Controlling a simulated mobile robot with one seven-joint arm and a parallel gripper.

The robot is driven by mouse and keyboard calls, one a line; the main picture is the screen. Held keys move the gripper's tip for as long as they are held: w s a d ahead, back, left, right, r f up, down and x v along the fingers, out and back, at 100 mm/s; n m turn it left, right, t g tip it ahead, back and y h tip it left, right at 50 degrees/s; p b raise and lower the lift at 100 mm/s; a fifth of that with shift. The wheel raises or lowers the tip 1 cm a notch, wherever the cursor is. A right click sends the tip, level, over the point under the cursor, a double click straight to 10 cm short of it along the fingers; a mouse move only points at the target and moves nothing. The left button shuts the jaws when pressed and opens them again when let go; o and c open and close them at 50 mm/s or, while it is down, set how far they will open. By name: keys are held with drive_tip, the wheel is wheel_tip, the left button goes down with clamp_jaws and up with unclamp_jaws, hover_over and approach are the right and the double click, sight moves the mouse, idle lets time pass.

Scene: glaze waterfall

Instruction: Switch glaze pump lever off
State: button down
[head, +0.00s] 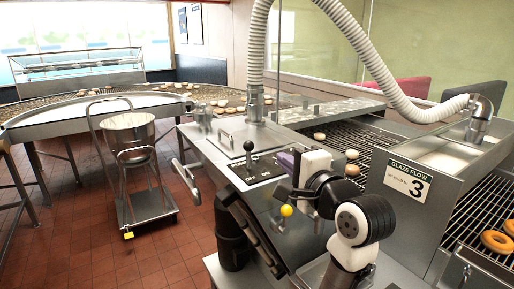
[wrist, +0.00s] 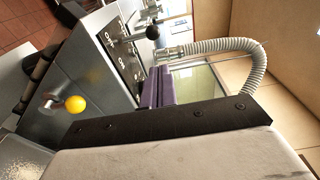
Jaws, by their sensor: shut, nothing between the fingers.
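The glaze pump lever, with a round black knob (head: 249,146), stands up from a small black labelled plate on top of the steel machine. Its knob also shows near the top of the wrist view (wrist: 153,32). The lever looks nearly upright in the head view; I cannot tell its setting for sure. The label ON is readable on the plate's right part. My gripper (head: 286,161), with purple fingers, is just right of the lever and apart from it. In the wrist view the fingers (wrist: 157,88) are shut together and empty, below the black knob.
A yellow ball knob (head: 286,210) sticks out from the machine's front, below my gripper. A white ribbed hose (head: 258,50) rises behind the lever. A glaze flow sign (head: 408,183) is at right, beside conveyors with doughnuts. A cart with a steel pot (head: 128,133) stands at left.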

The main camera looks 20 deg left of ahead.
sight(248, 156)
drive_tip(key=w+a+m+p, duration=0.1)
drive_tip(key=w+a, duration=0.1)
drive_tip(key=w+a+f+m+p, duration=0.1)
drive_tip(key=w+a, duration=0.1)
drive_tip(key=w+a+m+p, duration=0.1)
drive_tip(key=w+a, duration=0.1)
drive_tip(key=a, duration=0.1)
drive_tip(key=shift+w+f+m+h, duration=0.15)
drive_tip(key=shift+w+m+h, duration=0.15)
drive_tip(key=shift+w, duration=0.05)
drive_tip(key=shift+x, duration=0.8)
drive_tip(key=shift+f, duration=0.1)
drive_tip(key=shift+s+a+n, duration=0.1)
drive_tip(key=shift+s+n, duration=0.05)
drive_tip(key=shift+n, duration=0.55)
